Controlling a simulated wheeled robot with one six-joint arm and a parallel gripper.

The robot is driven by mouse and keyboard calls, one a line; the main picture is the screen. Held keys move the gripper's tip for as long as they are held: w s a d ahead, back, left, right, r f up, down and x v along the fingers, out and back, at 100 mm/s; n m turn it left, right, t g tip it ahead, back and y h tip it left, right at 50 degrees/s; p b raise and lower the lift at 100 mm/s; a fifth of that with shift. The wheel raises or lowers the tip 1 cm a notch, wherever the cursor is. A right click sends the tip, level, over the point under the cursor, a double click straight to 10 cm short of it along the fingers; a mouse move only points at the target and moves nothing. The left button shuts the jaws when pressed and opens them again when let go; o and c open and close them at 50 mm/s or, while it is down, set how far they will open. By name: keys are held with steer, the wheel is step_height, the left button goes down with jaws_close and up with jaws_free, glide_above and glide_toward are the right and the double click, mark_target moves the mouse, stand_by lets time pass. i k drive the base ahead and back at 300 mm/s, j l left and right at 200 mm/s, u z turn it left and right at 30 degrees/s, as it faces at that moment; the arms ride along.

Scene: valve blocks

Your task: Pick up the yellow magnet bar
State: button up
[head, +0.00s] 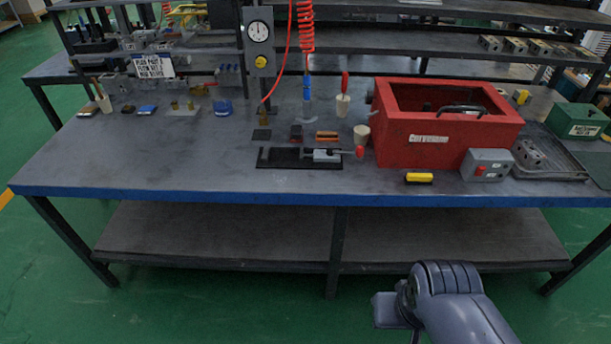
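A small yellow bar with a dark underside, which looks like the yellow magnet bar (419,176), lies on the workbench (180,165) close to its front edge. It is in front of the red box and left of a grey box with a red button. Nothing touches it from above. Part of my arm shows at the bottom right, below and in front of the bench, well apart from the bar. The fingers of my gripper do not show.
The red box (446,145) stands behind the bar, the grey button box (486,166) to its right. A black clamp fixture (280,158) with a red-knobbed lever lies to its left. The bench's front left is clear.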

mark_target(411, 178)
steer(key=i+l+z, duration=0.45)
steer(key=i+l, duration=0.75)
steer(key=l, duration=0.1)
